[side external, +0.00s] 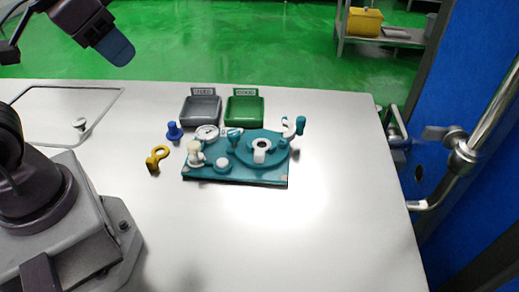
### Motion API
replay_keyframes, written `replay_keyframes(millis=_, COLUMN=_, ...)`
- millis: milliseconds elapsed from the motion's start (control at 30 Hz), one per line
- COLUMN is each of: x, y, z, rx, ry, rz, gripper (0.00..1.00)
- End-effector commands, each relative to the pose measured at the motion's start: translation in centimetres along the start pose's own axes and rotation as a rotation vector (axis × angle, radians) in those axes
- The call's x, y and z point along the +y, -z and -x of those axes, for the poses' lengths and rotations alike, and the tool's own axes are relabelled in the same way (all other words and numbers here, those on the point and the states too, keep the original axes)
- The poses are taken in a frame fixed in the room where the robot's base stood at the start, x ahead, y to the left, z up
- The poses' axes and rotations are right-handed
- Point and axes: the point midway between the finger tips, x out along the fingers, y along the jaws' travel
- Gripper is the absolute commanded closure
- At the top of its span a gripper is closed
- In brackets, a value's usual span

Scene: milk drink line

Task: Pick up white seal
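My gripper (116,48), dark with blue fingertips, is in the upper left of the side external view, raised well above the table. Its fingers overlap in this view, so I cannot tell whether they are open or shut. Several white parts show, and I cannot tell for sure which is the white seal. A white piece with a dark centre (261,149) sits on the round part of the teal fixture (238,179). A cream-white stepped piece (195,156) stands at the fixture's left end. A small white piece (80,124) is at the far left of the table.
A grey tray (187,108) and a green tray (261,110) stand behind the fixture. A blue peg (174,132) and a yellow ringed part (155,160) are left of it. The table (330,230) is clear in front and to the right. Metal piping (460,158) borders the right edge.

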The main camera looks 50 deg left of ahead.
Motion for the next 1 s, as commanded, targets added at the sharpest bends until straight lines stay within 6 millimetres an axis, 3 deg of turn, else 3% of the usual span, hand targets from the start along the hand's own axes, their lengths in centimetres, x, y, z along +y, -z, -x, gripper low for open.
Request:
replay_keyframes(millis=167, x=0.0, y=0.0, z=0.0, rx=0.0, ry=0.0, rz=0.0, gripper=0.64)
replay_keyframes(millis=300, x=0.0, y=0.0, z=0.0, rx=0.0, ry=0.0, rz=0.0, gripper=0.45)
replay_keyframes(millis=600, x=0.4, y=0.0, z=-0.1, rx=-0.005, ry=-0.009, rz=-0.018, gripper=0.45)
replay_keyframes(millis=767, x=2.5, y=-0.7, z=-2.7, rx=-0.142, ry=-0.049, rz=-0.111, gripper=0.45)
replay_keyframes(millis=1000, x=5.3, y=-1.8, z=-8.6, rx=-0.432, ry=0.013, rz=-0.451, gripper=0.45)
